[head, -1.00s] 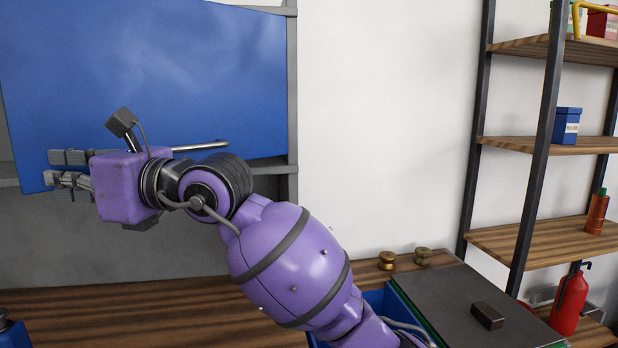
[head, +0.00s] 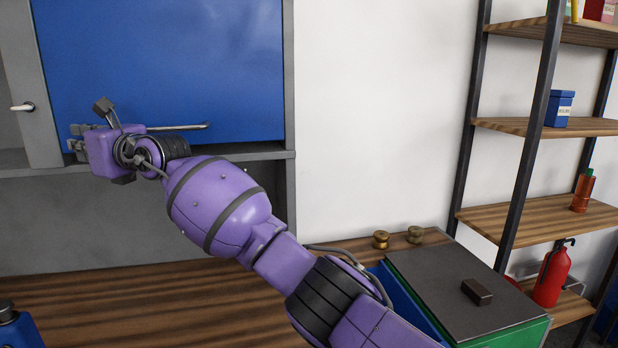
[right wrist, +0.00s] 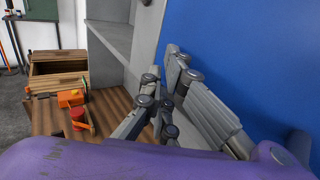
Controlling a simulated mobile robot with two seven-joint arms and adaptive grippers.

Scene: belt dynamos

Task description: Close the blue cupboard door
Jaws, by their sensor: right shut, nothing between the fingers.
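The blue cupboard door (head: 165,65) fills the upper left of the head view and lies against the grey cupboard frame (head: 290,80). It looks flush or nearly so; I cannot tell whether a small gap remains. Its bar handle (head: 185,127) runs along the lower part. My right gripper (head: 74,139) is shut and empty in front of the door's lower left corner. In the right wrist view its fingers (right wrist: 165,85) are beside the blue door surface (right wrist: 245,50); contact is unclear. My left gripper is out of view.
A grey panel with a light handle (head: 22,107) stands left of the door. Below is a wooden worktop (head: 130,300). A green box with a dark lid (head: 450,290) sits at lower right, before a shelf unit (head: 545,125). The wrist view shows a wooden crate (right wrist: 58,72).

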